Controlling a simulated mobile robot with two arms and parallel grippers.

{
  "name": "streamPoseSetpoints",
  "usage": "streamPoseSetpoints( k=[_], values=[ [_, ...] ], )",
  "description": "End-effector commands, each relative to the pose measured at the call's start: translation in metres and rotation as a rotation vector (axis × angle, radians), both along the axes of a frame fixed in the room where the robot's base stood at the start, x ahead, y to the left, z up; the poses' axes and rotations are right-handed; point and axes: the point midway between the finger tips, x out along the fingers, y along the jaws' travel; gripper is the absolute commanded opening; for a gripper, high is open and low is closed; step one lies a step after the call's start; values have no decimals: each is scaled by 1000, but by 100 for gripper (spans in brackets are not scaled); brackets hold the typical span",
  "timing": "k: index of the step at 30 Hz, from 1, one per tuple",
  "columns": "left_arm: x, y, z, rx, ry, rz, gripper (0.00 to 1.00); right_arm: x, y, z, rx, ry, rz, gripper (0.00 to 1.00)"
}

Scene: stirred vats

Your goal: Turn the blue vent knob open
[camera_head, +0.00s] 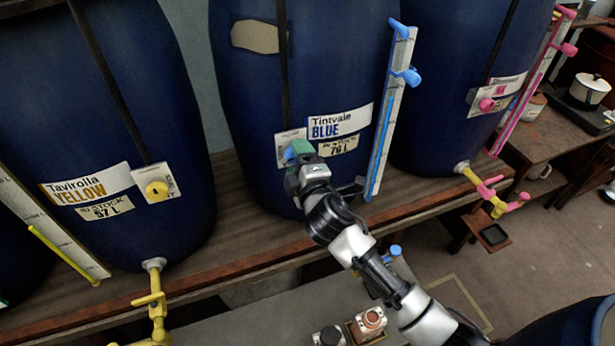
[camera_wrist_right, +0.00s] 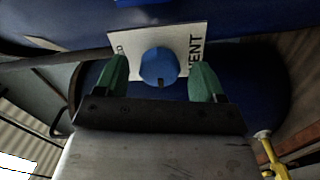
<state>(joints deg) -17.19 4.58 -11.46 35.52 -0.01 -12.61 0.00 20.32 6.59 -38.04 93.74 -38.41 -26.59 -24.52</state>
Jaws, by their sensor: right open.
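The blue vent knob (camera_wrist_right: 159,67) sits on a white plate (camera_wrist_right: 184,42) lettered VENT in the right wrist view. A dark mark shows on the knob's lower edge. In the head view the plate (camera_head: 284,150) is on the front of the middle vat, the one labelled Tintvale BLUE (camera_head: 339,122). My right gripper (camera_wrist_right: 160,80) is open, with one green finger on each side of the knob. Gaps show between the fingers and the knob. In the head view my right gripper (camera_head: 298,152) hides most of the knob. My left gripper is not in view.
A blue gauge (camera_head: 385,115) runs up the middle vat's right side, close to my right arm. Small devices (camera_head: 365,322) sit on a lower surface.

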Motion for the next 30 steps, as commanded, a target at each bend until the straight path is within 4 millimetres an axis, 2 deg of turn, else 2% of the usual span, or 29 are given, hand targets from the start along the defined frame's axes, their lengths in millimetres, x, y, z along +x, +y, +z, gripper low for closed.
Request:
streamPoseSetpoints(
  k=[9,15,20,30],
  values=[
    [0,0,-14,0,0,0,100,-56,-18,-4,-1,1,1,69],
    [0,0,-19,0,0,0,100,-82,-26,-2,-2,0,1,69],
    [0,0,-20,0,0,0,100,-89,-29,-1,-3,0,0,69],
    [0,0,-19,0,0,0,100,-90,-29,0,-3,0,0,69]
  ],
)
